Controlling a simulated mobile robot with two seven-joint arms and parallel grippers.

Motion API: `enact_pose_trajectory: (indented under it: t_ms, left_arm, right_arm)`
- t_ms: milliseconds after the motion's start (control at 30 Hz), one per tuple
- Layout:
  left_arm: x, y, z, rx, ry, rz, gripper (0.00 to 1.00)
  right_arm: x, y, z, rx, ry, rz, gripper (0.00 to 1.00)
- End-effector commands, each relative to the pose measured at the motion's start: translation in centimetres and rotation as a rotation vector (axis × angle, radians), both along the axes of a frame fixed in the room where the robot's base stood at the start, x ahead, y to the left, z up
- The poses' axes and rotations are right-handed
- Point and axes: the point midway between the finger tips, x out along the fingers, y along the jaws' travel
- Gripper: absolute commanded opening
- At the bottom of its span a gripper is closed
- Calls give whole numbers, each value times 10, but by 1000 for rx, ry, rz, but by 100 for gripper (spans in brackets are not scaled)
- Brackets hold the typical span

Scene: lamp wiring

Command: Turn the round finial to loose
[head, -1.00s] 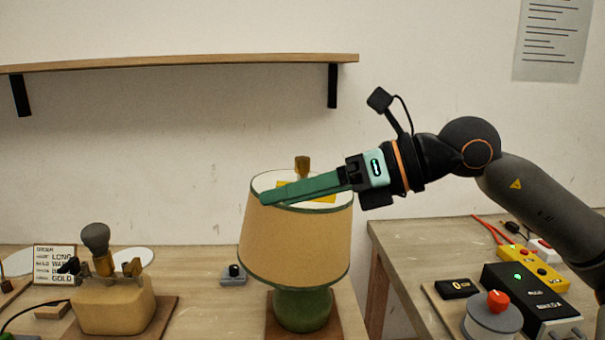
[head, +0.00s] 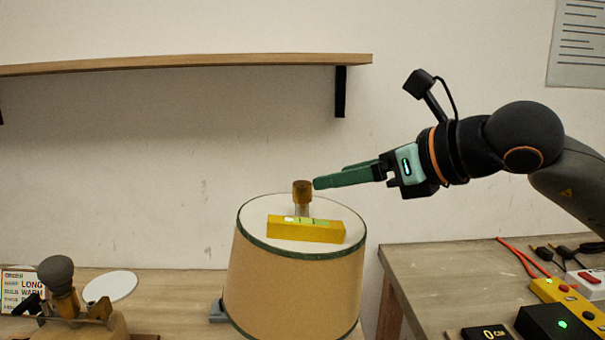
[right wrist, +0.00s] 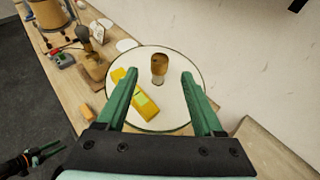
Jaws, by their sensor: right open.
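The round finial (head: 302,191) is a small brown-gold knob standing upright on a short post at the top of the lampshade. The tan lampshade (head: 295,280) has a dark green rim and a white top. My right gripper (head: 316,183) is open just right of the finial in the head view, its green fingers pointing at it. In the right wrist view the finial (right wrist: 159,65) stands beyond the tips of the open fingers, between their lines and apart from both. My left gripper does not show in the head view; a dark gripper shape (right wrist: 45,155) shows at the lower left of the right wrist view.
A yellow spirit level (head: 305,229) lies on the shade's top, in front of the finial. A wall shelf (head: 190,65) is above. A bulb on a stand (head: 58,275) is at the lower left. The right table (head: 440,265) holds a yellow box and black devices.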

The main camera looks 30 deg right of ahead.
Motion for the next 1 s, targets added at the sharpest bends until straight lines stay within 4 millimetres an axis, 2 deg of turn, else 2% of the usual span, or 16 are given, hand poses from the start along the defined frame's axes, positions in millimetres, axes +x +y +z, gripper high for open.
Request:
enact_pose_trajectory:
  t_ms: [33,200,500,700,1000]
  left_arm:
    - [-2,3,10,5,2,7,50]
    - [-8,13,20,14,2,26,50]
    - [-11,22,30,24,-4,43,50]
    - [-12,22,34,23,-3,42,50]
    - [-12,22,33,23,-1,41,50]
  right_arm:
    - [9,3,1,4,8,5,69]
    - [33,10,-9,6,3,8,69]
    - [68,17,-26,6,1,4,69]
    - [78,20,-33,2,0,2,69]
    - [79,20,-34,2,0,2,68]
